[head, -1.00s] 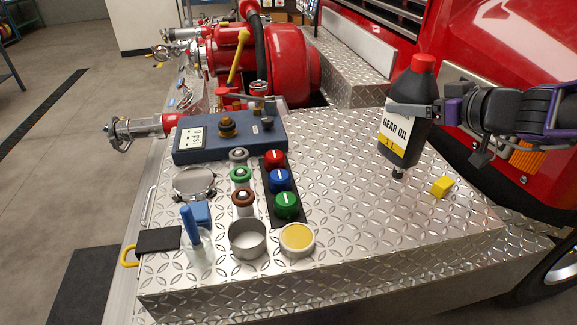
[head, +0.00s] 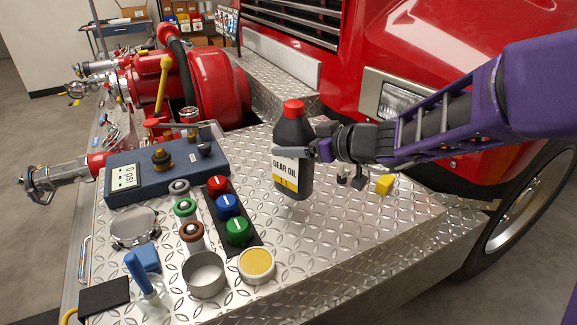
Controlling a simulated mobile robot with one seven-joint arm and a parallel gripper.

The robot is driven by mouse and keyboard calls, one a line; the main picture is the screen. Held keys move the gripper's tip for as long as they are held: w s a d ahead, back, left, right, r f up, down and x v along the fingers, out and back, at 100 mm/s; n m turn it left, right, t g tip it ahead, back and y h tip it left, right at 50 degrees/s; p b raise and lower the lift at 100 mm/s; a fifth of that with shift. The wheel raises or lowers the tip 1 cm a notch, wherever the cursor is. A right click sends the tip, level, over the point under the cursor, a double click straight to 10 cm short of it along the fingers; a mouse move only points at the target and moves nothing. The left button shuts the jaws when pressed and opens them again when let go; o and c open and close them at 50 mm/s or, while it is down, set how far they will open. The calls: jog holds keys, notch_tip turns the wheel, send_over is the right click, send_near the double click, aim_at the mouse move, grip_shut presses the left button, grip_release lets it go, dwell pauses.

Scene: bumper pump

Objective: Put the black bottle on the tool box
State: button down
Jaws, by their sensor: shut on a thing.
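The black bottle (head: 305,182) has a red cap and a white and yellow "GEAR OIL" label. My gripper (head: 303,153) is shut around its upper body from the right and holds it upright over the diamond-plate metal deck (head: 350,235). I cannot tell whether its base touches the plate. The far finger is hidden behind the bottle. No thing is plainly marked as the tool box; a blue box (head: 203,174) with a "0 psi" display and knobs sits left of the bottle.
A black strip with red, blue and green knobs (head: 238,230) lies left of the bottle. A yellow block (head: 385,184) is to its right. A metal cup (head: 204,274) and a yellow-topped round tin (head: 256,264) stand in front. The plate's right front is clear.

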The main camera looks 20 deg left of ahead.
aim_at(294, 161)
jog(key=shift+f, duration=2.15)
jog(key=shift+f+b, duration=0.15)
jog(key=shift+b, duration=0.3)
grip_release()
jog(key=shift+r+p, duration=0.2)
jog(key=shift+p, duration=0.25)
jog(key=v, duration=1.2)
jog(key=shift+f+b, duration=0.25)
jog(key=shift+b, duration=0.1)
jog(key=shift+s+d, duration=0.1)
